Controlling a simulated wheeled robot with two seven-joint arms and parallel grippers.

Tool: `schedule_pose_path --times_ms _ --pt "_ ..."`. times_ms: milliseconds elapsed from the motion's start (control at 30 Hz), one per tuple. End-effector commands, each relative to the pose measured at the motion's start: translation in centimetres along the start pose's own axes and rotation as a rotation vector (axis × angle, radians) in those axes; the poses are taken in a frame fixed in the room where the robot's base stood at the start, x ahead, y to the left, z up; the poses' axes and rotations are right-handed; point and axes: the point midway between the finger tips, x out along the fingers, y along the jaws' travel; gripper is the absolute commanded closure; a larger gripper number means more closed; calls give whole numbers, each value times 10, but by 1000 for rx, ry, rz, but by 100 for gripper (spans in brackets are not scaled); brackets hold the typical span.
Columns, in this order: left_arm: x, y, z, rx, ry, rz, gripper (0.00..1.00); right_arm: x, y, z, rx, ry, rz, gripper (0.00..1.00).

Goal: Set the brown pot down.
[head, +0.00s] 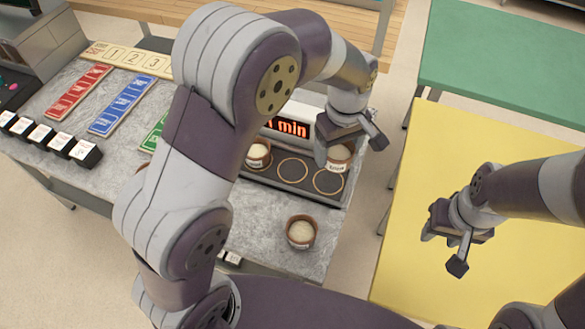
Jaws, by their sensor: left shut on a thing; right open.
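My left gripper (350,148) is shut on a brown pot (338,162) with pale contents and a light label. It holds the pot upright over the right end of the dark tray (270,179), by the rightmost ring. The gripper hides part of the pot's top. I cannot tell whether the pot touches the tray. A second brown pot (258,155) stands at the tray's left part. A third (301,233) stands on the grey counter (265,215) in front. My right gripper (443,250) is open and empty above the yellow table.
Red (78,92), blue (122,104) and green strips and several black-and-white blocks (40,135) lie on the counter's left. The yellow table (425,170) is clear. A green table (500,60) is behind it.

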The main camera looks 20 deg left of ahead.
Motion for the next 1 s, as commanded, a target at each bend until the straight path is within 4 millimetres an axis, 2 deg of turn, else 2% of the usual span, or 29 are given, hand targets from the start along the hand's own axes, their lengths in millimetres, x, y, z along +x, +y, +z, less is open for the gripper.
schedule_pose_path --times_ms 233,400,467,700,1000 --pt "41 -44 -57 -6 -1 -1 63 -7 0 -1 0 0 0 57" --pt "61 -62 -81 -1 0 0 63 -9 0 -1 0 0 0 57" --pt "64 -65 -84 0 0 0 63 -9 0 -1 0 0 0 57" --pt "103 -66 -85 2 -1 -1 63 -12 0 -1 0 0 0 57" --pt "106 -65 -85 2 1 1 63 -11 0 -1 0 0 0 57"
